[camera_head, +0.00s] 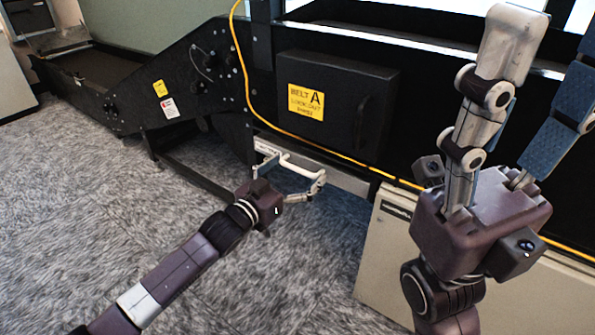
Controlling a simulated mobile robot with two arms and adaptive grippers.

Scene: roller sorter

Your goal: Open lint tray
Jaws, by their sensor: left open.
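The lint tray appears to be the narrow light-grey front (345,179) low on the black machine, under the box with the yellow label. A small label sits at its left end. A pale bar-like handle (302,163) seems to stand out from this front. My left gripper (296,172) is at the handle with its fingers spread, one near each end. I cannot tell whether they touch it. The front looks level with the machine; any gap is not visible. My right gripper (548,62) is large in the foreground, fingers apart and pointing up, with nothing visible between them.
A black box (337,105) with a yellow belt label juts out above the tray. A yellow cable (335,153) runs between them. A beige cabinet (385,262) stands right of the tray. Grey carpet (300,270) in front of the tray is clear.

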